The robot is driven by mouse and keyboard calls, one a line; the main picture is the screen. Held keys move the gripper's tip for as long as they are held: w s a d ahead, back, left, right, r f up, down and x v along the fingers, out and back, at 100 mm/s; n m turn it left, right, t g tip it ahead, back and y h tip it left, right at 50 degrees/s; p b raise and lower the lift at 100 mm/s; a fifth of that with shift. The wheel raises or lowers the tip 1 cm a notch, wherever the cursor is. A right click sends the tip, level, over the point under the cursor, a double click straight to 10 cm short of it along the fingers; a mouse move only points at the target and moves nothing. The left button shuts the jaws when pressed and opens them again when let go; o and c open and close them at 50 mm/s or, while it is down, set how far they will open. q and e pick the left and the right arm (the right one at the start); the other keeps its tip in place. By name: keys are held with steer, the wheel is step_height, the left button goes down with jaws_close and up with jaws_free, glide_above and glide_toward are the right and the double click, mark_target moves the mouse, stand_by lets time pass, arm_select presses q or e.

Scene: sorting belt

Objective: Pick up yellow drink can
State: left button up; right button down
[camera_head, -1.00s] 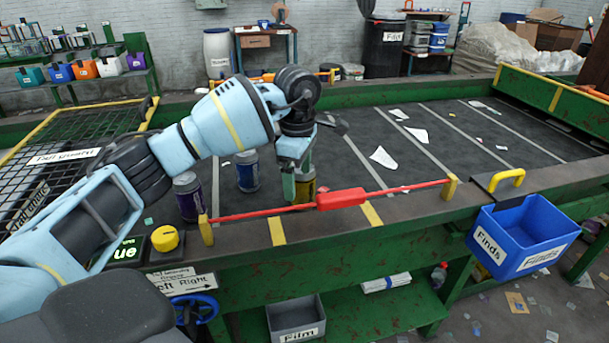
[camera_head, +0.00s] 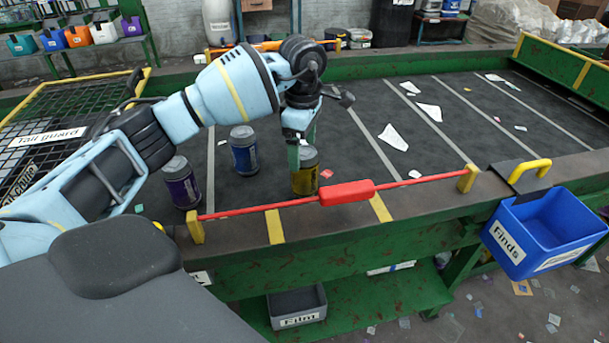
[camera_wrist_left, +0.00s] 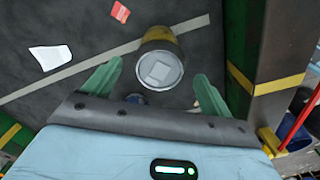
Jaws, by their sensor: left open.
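The yellow drink can (camera_head: 306,178) stands upright on the dark belt near its front edge, behind the red bar. In the left wrist view the can (camera_wrist_left: 160,60) shows its grey lid and yellow side between the two green fingers, toward their tips. My left gripper (camera_head: 300,160) points down at the can and partly covers it in the head view. In the left wrist view the gripper (camera_wrist_left: 152,75) is open, with a gap on each side of the can. My right gripper is not in view.
A blue can (camera_head: 244,152) and a purple can (camera_head: 181,184) stand on the belt to the left. The red bar (camera_head: 345,193) runs along the front edge. A blue Finds bin (camera_head: 545,225) hangs at the right. Paper scraps lie on the belt.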

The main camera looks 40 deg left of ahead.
mark_target(304, 165)
arm_select(q)
steer(key=shift+w+f, duration=0.1)
steer(key=shift+f, duration=2.7)
steer(key=shift+c, duration=0.4)
steer(key=c, duration=0.9)
steer(key=shift+c, duration=0.2)
step_height(304, 165, up, 18)
steer(key=shift+p, duration=0.45)
